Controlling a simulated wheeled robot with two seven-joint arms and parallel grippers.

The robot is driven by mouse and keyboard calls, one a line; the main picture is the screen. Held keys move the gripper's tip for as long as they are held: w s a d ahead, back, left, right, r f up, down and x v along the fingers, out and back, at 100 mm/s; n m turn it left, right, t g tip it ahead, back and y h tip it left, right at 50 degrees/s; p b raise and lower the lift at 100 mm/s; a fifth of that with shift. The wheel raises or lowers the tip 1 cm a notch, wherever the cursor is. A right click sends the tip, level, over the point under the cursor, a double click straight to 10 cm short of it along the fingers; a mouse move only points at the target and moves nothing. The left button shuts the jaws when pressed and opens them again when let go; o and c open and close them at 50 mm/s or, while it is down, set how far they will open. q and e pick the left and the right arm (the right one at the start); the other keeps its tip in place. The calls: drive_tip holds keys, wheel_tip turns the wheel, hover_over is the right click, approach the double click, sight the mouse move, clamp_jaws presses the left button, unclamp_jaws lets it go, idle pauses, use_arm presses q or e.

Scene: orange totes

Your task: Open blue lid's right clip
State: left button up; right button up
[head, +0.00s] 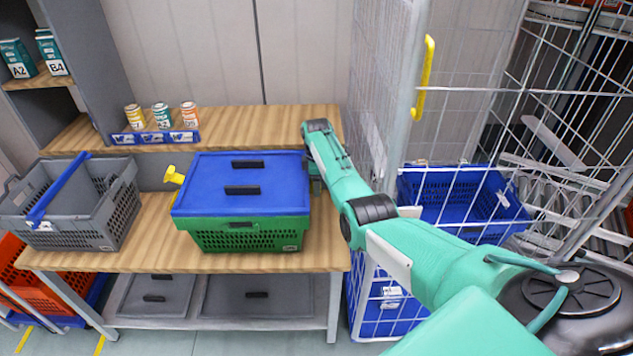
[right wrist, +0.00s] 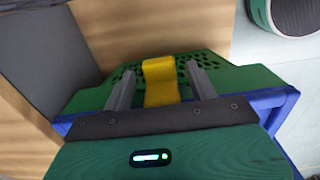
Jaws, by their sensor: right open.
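The blue lid (head: 243,182) lies on a green crate (head: 245,235) on the wooden table. A yellow clip (head: 174,175) sticks out from its left end. The lid's right clip is hidden behind my arm in the head view. In the right wrist view the yellow right clip (right wrist: 161,82) lies along the green perforated end wall (right wrist: 225,77), beside the blue rim (right wrist: 278,104). My right gripper (right wrist: 159,71) is open, with one grey finger on each side of the clip. I cannot tell whether they touch it. My left gripper is not in view.
A grey crate (head: 75,222) with a blue bar across it stands left on the table (head: 160,247). Cans (head: 161,117) stand on the raised shelf behind. A wire cage cart (head: 390,90) with blue crates (head: 463,208) stands close on the right, beside my arm.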

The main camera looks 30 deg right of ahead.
drive_tip(key=shift+f, duration=0.3)
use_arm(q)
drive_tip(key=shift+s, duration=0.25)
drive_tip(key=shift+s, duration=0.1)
use_arm(e)
drive_tip(key=c, duration=1)
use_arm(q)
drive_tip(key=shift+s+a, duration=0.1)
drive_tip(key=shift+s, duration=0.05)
